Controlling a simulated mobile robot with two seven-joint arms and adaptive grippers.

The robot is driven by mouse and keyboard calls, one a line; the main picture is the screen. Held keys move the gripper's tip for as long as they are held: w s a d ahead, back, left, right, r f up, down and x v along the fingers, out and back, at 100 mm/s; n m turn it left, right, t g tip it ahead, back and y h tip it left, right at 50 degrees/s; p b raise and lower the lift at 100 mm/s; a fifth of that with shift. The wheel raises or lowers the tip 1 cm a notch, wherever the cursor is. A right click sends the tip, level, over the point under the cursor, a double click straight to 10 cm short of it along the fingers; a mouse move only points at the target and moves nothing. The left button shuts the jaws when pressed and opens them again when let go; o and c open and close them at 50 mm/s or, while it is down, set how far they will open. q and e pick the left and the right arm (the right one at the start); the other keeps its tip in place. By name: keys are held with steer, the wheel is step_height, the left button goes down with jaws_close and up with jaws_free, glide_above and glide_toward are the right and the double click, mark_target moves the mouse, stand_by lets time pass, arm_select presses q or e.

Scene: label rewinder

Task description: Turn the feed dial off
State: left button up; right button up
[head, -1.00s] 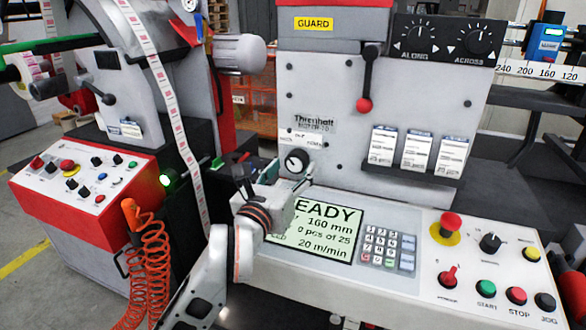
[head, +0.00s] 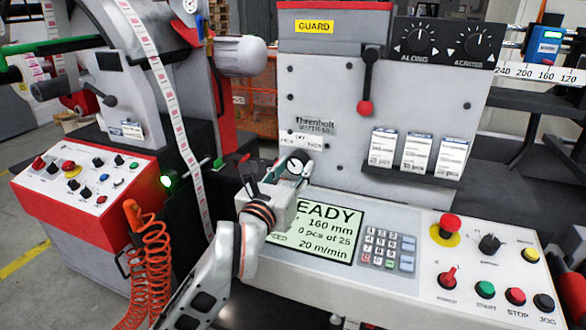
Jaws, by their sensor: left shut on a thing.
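The dial (head: 295,163), black with a white mark, sits low on the grey front panel of the machine, under a small white label (head: 301,141) whose print is too small to read surely. I take it for the feed dial. My left gripper (head: 289,171) reaches it from the lower left and is shut on it. The fingers cover the dial's lower and left parts, so its exact setting is hard to read. My right gripper is not in view.
A red-knobbed lever (head: 366,90) hangs above right. A red mushroom button (head: 449,226) and several other controls are on the right console. Orange coiled hose (head: 150,270) hangs left.

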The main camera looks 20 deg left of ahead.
arm_select(q)
steer(key=m+p, duration=0.2)
steer(key=m, duration=0.1)
steer(key=shift+r, duration=0.3)
steer(key=m+p, duration=0.2)
steer(key=p, duration=0.1)
steer(key=shift+m, duration=0.3)
steer(key=shift+f+m+p, duration=0.2)
steer(key=shift+m+p, duration=0.5)
steer(key=shift+p, duration=0.05)
steer(key=shift+f, duration=0.1)
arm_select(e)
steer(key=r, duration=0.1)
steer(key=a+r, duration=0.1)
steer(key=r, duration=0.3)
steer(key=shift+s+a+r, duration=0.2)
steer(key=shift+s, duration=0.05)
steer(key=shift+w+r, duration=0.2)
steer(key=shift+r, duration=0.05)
arm_select(q)
steer(key=o, duration=1.1)
